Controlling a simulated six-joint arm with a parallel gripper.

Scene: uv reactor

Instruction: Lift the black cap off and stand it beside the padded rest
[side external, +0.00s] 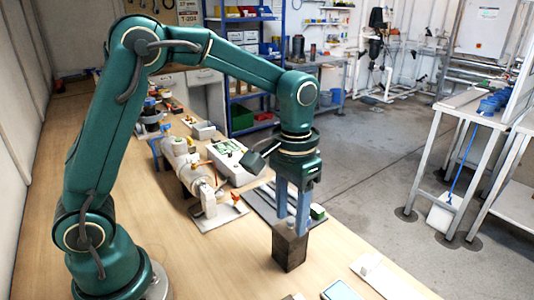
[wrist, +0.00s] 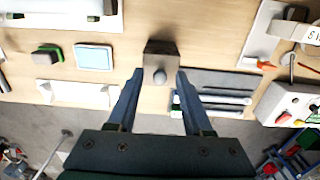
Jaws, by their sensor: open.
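A dark, box-shaped block (side external: 290,250) stands on the wooden table below my gripper (side external: 290,229). In the wrist view the block (wrist: 161,48) has a small rounded grey knob (wrist: 160,77) on top. My gripper is open, pointing straight down, with one finger on each side of the knob. In the wrist view both fingers look clear of it. I cannot tell for certain whether this block or its knob is the black cap. The padded rest is not clearly identifiable; a flat white tray (side external: 370,264), also in the wrist view (wrist: 76,95), lies to one side.
A dark tray with rods (wrist: 218,92) lies beside the block. A white control box (side external: 232,163) and a beige cylindrical unit (side external: 186,165) stand behind. A tablet (wrist: 95,57) and a small black-green item (wrist: 47,53) lie on the other side. The table edge is close.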

